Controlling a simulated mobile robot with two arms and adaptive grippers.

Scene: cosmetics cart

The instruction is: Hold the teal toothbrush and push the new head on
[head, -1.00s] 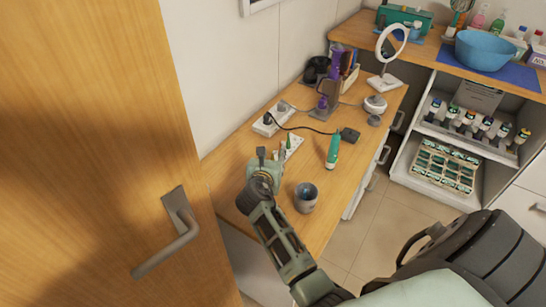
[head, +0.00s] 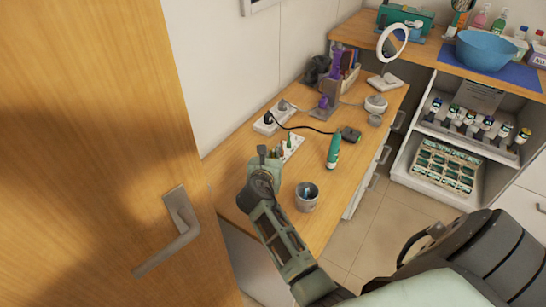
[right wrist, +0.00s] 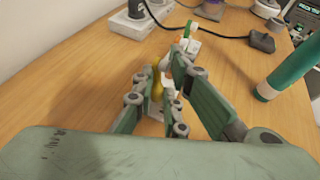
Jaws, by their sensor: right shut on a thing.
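The white rack (head: 295,144) holds small brush heads; a green-marked one (right wrist: 187,29) stands beyond my fingers. My right gripper (head: 270,152) is at the near end of the rack, shut on a small brush head that the fingers mostly hide. A yellow part (right wrist: 157,82) and white parts show between the fingers (right wrist: 165,88); I cannot tell which belong to the held head. My left gripper is not in view.
A grey cup (head: 306,199) stands near the front edge, close to my right arm. A power strip (head: 271,119) and black cable lie behind the rack. A round mirror (head: 391,45) stands further back. A wooden door (head: 95,120) fills the left.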

